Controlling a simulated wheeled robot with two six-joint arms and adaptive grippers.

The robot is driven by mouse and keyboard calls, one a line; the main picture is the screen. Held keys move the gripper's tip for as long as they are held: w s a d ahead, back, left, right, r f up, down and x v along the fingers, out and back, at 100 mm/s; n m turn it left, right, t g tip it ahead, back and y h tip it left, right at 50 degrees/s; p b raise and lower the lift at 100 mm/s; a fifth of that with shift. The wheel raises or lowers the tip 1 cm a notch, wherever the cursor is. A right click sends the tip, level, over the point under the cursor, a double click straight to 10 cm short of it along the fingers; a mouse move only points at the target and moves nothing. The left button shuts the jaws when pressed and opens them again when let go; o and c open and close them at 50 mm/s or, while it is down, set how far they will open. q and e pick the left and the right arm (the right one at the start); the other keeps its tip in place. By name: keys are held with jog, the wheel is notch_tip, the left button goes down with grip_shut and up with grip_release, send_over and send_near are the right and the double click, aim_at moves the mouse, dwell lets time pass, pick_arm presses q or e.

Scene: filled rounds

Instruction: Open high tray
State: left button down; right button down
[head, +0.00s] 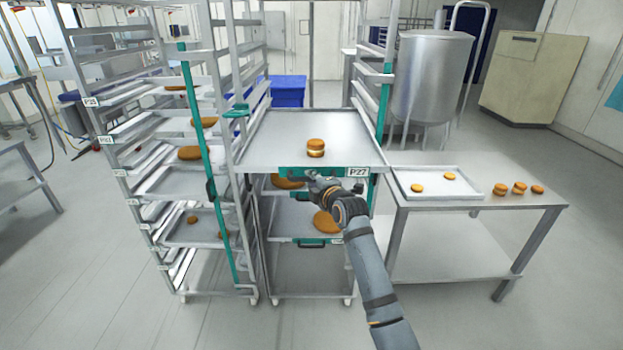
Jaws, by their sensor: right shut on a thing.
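The high tray (275,140) is a flat grey metal tray in the middle rack. One filled round (316,148) stands on it. Its front has a green strip (290,172) and a white label (358,172). The tray's front edge appears to stand forward of the rack posts. My right gripper (322,187) is at the middle of this front and shut on its handle, which the gripper mostly hides. My left gripper is not in view.
Lower trays with rounds (328,222) sit beneath in the same rack. A second rack (185,180) stands close on the left. A table (455,220) on the right bears a tray (437,193) and loose rounds. A steel drum (430,80) stands behind. Floor in front is clear.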

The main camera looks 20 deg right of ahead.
jog(key=shift+s+a, duration=0.15)
jog(key=shift+s, duration=0.35)
jog(key=c, duration=1.3)
grip_release()
jog(key=shift+c, duration=0.2)
jog(key=v, duration=1.2)
